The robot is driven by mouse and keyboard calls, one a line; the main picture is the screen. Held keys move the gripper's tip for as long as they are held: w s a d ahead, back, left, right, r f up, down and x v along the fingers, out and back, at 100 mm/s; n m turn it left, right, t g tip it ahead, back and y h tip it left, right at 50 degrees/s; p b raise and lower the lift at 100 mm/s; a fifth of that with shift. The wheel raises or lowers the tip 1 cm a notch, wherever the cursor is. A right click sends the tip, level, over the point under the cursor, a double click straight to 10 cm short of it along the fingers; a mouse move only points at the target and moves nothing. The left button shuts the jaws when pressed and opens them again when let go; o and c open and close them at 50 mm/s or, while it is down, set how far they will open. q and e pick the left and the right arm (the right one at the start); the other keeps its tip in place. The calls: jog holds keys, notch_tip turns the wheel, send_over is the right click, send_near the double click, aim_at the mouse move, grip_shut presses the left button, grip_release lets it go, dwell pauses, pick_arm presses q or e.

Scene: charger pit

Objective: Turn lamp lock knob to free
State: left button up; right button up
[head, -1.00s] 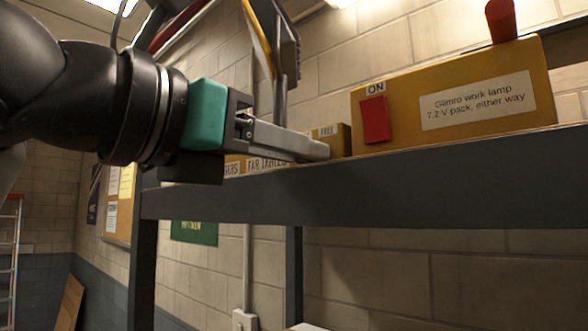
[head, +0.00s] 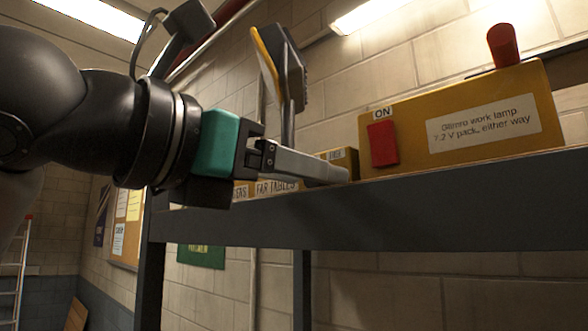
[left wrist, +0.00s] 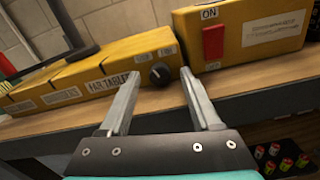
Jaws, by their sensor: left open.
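The lock knob (left wrist: 159,73) is a small round black knob with a pale pointer mark. It sits on the front of a yellow base (left wrist: 101,74), near its right end, below two small labels (left wrist: 155,54) too small to read in the left wrist view. My left gripper (left wrist: 160,79) is open. Its two fingers reach toward the knob, one on each side in that picture; I cannot tell that they touch it. In the head view the left gripper (head: 343,174) is in front of the yellow base and hides the knob. My right gripper is not in view.
A yellow work lamp box (head: 460,118) with a red ON switch (head: 383,144) stands just right of the base. Both stand on a shelf with a dark front edge (head: 430,199). The lamp post (head: 288,110) rises behind my gripper. Several small cylinders (left wrist: 281,157) lie lower right.

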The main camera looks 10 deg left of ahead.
pick_arm(q)
jog(key=shift+s+a, duration=0.35)
jog(key=shift+s, duration=0.05)
jog(key=b+v, duration=0.3)
jog(key=v, duration=1.1)
jog(key=shift+b, duration=0.3)
jog(key=shift+s, duration=0.1)
